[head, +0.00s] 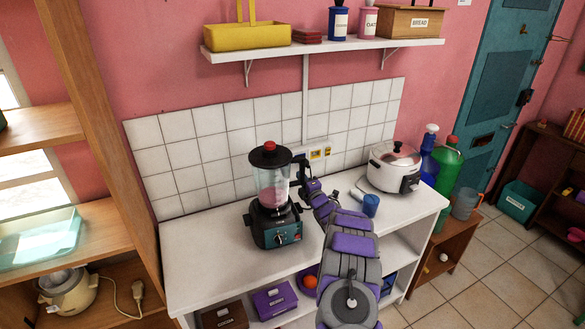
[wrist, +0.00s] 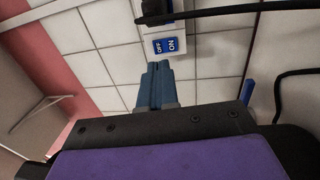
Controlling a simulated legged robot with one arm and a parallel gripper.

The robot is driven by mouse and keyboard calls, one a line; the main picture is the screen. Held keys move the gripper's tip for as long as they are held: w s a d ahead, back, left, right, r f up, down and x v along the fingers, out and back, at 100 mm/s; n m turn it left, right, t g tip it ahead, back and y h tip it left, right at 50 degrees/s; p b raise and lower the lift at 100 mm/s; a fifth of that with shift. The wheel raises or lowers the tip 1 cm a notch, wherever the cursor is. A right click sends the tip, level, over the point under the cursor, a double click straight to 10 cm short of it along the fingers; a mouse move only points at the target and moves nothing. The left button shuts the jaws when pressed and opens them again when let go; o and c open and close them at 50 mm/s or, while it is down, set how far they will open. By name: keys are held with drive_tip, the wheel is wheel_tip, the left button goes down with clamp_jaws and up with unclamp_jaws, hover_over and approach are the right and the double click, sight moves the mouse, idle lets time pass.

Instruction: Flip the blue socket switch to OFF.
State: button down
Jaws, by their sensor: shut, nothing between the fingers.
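The blue socket switch (wrist: 166,46) is on a white wall plate in the wrist view, with upside-down lettering that seems to read ON and OFF. In the head view the blue switch (head: 327,152) is small, beside a yellow one (head: 315,154), on the tiled wall behind the counter. My gripper (wrist: 158,70) is shut and empty, its blue fingers together just below the switch in the picture. Whether they touch the plate I cannot tell. In the head view my gripper's fingertips are hard to make out beside the blender.
A blender (head: 276,235) with a red-knobbed lid stands left of my arm. A black plug (wrist: 155,12) and dark cable are close above the switch. The counter's left side (head: 200,260) is clear.

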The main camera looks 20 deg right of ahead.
drive_tip(key=w+r+b, duration=0.1)
drive_tip(key=w, duration=0.7)
drive_tip(key=shift+b, duration=0.4)
drive_tip(key=shift+w+a, duration=0.1)
drive_tip(key=shift+a, duration=0.1)
